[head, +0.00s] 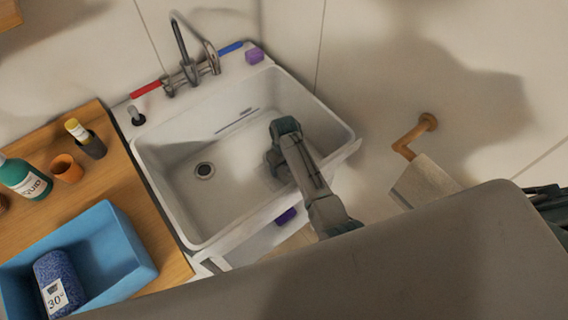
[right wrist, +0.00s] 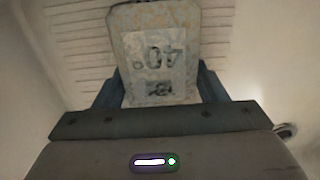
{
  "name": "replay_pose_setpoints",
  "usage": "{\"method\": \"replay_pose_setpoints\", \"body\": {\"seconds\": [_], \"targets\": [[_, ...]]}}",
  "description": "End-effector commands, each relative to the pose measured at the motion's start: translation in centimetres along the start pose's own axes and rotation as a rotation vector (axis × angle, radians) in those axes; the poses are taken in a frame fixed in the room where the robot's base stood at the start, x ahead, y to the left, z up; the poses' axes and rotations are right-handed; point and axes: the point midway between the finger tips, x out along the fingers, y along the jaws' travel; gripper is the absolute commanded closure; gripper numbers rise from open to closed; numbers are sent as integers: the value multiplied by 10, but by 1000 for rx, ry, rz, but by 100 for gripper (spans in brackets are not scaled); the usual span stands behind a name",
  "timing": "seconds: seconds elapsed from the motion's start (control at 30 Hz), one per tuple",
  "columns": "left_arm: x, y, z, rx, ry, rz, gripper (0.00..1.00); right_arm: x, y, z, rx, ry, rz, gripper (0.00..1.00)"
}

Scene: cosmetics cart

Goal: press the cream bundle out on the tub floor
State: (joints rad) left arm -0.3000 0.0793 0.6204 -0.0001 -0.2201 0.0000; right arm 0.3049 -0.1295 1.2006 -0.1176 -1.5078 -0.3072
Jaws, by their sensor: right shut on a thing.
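The cream bundle (right wrist: 157,25) has a printed 40° label and sits between the blue-grey fingers of my right gripper (right wrist: 160,88) in the right wrist view. The gripper is shut on it. In the head view my right arm reaches down into the white tub (head: 170,150), and the right gripper (head: 278,160) is low toward the tub's right side. The bundle is hidden there by my arm. A ribbed pale surface (right wrist: 75,45) shows behind the bundle; I cannot tell if the bundle touches it. My left gripper is not in view.
The tub has a drain (head: 204,170) at left and a faucet (head: 185,65) behind. On the wooden counter (head: 125,190) are a blue bin (head: 125,235) with a blue 30° bundle (head: 58,280), a green bottle (head: 25,180) and an orange cup (head: 67,168). A paper roll (head: 425,185) hangs at right.

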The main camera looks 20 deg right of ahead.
Motion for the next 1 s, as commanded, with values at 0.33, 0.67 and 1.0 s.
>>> {"method": "replay_pose_setpoints", "body": {"seconds": [0.33,0.67,1.0], "targets": [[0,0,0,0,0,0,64,2,0,0,0,1,0,53],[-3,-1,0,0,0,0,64,2,0,0,0,0,-1,53],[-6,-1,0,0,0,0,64,3,0,1,0,-3,-2,53]]}}
